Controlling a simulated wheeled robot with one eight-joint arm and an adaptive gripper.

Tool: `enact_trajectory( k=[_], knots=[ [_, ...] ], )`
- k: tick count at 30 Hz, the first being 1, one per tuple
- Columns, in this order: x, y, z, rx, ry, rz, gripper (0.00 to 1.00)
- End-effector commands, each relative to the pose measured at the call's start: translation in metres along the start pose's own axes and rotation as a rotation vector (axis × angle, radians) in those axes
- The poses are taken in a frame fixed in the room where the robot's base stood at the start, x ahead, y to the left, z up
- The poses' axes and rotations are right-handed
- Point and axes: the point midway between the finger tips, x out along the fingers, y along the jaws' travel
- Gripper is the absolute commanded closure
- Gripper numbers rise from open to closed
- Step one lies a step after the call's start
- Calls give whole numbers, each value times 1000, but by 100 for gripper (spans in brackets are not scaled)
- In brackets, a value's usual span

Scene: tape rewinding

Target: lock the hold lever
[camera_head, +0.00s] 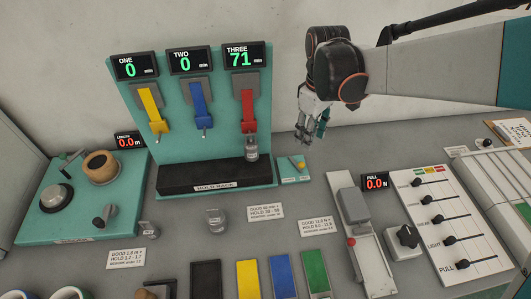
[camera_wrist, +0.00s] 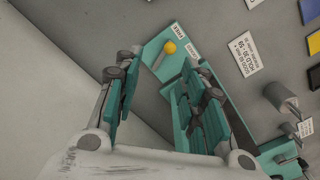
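The hold lever is a thin rod with a yellow ball knob (camera_wrist: 169,47) on a small teal plate (camera_wrist: 151,54). In the wrist view it points toward the label FREE (camera_wrist: 180,30); a second label (camera_wrist: 194,49) beside it is hard to read. In the head view the plate (camera_head: 288,179) lies on the table right of the hold rack, with the knob (camera_head: 300,165) near its right edge. My gripper (camera_head: 312,137) is above and behind the plate, apart from the lever. In the wrist view the fingers (camera_wrist: 158,88) are spread and empty, with the knob beyond them.
The teal hold rack (camera_head: 190,190) stands left of the plate, with yellow, blue and red straps and displays reading 0, 0 and 71. Instruction cards (camera_head: 266,212) lie in front.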

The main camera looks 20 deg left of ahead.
Motion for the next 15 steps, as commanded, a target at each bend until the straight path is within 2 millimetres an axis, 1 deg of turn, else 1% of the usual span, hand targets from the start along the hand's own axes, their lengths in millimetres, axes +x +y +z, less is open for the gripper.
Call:
enact_trajectory(
  k=[1, 9, 15],
  knots=[
    [8, -22, -2, -32, 0, 0, 63],
    [62, -21, -2, -31, 1, 1, 63],
    [93, -19, -2, -28, 1, 1, 63]
  ],
)
